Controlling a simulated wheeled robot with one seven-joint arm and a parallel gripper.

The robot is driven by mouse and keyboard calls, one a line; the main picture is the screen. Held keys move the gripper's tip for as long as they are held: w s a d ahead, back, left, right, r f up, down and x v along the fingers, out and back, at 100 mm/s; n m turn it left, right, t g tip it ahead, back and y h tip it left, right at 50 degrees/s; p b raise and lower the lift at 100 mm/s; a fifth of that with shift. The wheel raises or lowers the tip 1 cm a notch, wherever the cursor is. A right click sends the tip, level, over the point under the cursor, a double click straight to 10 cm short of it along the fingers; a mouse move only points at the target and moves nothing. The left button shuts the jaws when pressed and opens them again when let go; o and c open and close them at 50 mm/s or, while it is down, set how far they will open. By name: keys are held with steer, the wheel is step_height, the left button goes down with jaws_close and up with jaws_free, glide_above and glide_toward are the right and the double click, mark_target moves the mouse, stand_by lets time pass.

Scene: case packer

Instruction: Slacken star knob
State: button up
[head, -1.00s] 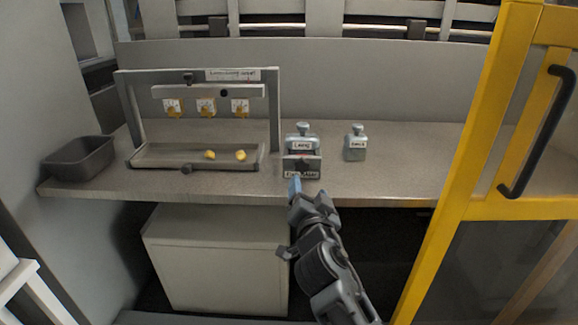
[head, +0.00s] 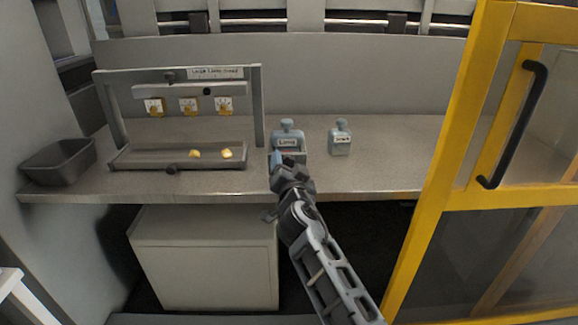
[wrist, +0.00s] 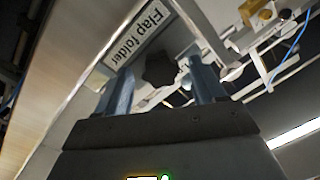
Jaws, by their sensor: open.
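A dark star knob (wrist: 160,68) shows in the wrist view on the pale front of the unit labelled "Flap folder" (wrist: 142,34). My gripper (wrist: 156,76) is open, its two blue fingers on either side of the knob in this view. I cannot tell whether they touch it or how deep they reach. In the head view my gripper (head: 277,161) is at the front of the flap folder, at the bench edge, and hides the knob there.
A grey frame (head: 258,105) with a tray and yellow pieces stands left, beside a dark bin (head: 58,165). A yellow door frame (head: 440,150) bounds the right side.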

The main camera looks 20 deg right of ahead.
steer(key=shift+c, duration=0.2)
steer(key=c, duration=1)
